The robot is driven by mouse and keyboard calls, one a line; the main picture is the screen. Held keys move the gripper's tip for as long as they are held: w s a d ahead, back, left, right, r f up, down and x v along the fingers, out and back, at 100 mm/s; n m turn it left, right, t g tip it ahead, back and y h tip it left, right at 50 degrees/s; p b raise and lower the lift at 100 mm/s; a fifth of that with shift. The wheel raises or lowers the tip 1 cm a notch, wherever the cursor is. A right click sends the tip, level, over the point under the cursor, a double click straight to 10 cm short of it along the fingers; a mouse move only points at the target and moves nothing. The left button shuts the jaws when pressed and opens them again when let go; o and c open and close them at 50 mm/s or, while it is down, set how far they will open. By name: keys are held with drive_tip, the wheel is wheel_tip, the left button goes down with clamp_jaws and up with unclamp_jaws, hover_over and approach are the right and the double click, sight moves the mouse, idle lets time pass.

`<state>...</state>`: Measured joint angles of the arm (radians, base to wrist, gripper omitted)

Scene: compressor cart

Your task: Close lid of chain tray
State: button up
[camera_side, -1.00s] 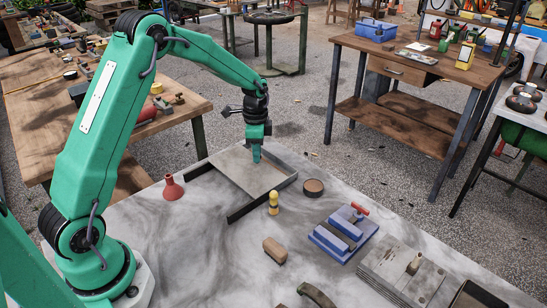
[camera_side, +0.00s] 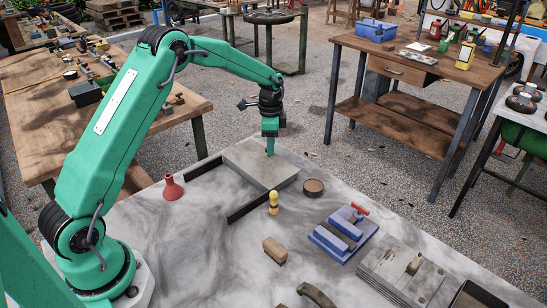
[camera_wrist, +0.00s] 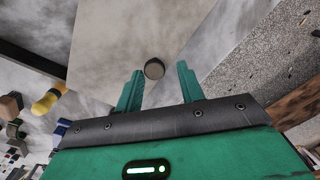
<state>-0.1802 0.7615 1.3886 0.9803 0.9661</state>
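The chain tray shows in the side view as a flat grey lid panel (camera_side: 262,168) with dark edges or rails (camera_side: 247,206) on the marble-patterned table. The pale panel (camera_wrist: 110,45) fills much of the wrist view, with a dark rail (camera_wrist: 30,60) at upper left. A small round dark knob (camera_wrist: 154,69) shows on the panel. My gripper (camera_side: 269,152) is over the panel's far part. In the wrist view my gripper (camera_wrist: 157,82) has its fingers apart, with the knob between or just beyond the tips. I cannot tell whether they touch it. The tray's inside cannot be made out.
A yellow peg-like piece (camera_side: 273,203) stands near the front rail, and a round brown dish (camera_side: 313,187) is to the right. A red funnel (camera_side: 172,188) stands at left. A blue vise (camera_side: 343,233) and wooden brush (camera_side: 275,250) are nearer. The table's left front is clear.

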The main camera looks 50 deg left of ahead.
drive_tip(key=shift+o, duration=0.3)
drive_tip(key=shift+s, duration=0.1)
drive_tip(key=shift+r, duration=0.1)
drive_tip(key=shift+r, duration=3.75)
